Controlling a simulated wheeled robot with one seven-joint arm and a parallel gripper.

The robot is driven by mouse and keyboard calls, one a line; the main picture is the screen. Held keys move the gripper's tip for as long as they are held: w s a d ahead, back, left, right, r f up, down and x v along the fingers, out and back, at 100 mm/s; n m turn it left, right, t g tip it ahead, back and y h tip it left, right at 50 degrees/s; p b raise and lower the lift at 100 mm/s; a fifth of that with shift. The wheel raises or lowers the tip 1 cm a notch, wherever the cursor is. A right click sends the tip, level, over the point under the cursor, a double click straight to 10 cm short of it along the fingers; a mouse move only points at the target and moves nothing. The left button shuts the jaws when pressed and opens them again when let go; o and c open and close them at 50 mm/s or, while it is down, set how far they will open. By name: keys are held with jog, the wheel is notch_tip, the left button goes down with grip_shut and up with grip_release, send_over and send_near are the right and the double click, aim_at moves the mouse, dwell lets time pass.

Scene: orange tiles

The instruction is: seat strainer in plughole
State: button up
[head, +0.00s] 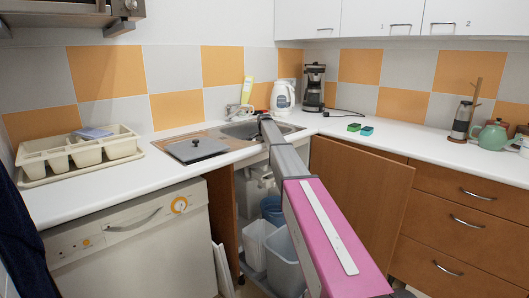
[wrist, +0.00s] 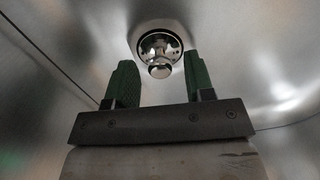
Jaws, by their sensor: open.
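The strainer (wrist: 160,49), a shiny round metal piece with a rounded knob, shows at the top centre of the wrist view. It lies at the plughole (wrist: 160,31) in the steel basin floor; I cannot tell whether it sits level or fully in. My gripper (wrist: 158,68) has two green fingers, spread apart with nothing held between them. The fingertips point toward the strainer, one to each side of the knob in the picture. In the head view my arm reaches to the sink (head: 242,131), and the basin wall and arm hide my gripper and the strainer.
A dark square lid or board (head: 196,149) lies left of the basin, and the tap (head: 236,111) stands behind. A white kettle (head: 283,97) and coffee maker (head: 313,88) stand behind right. Green and teal sponges (head: 366,131) lie on the counter. A cabinet door (head: 357,196) hangs open below.

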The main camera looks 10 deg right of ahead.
notch_tip(320, 180, up, 12)
dwell(0.5)
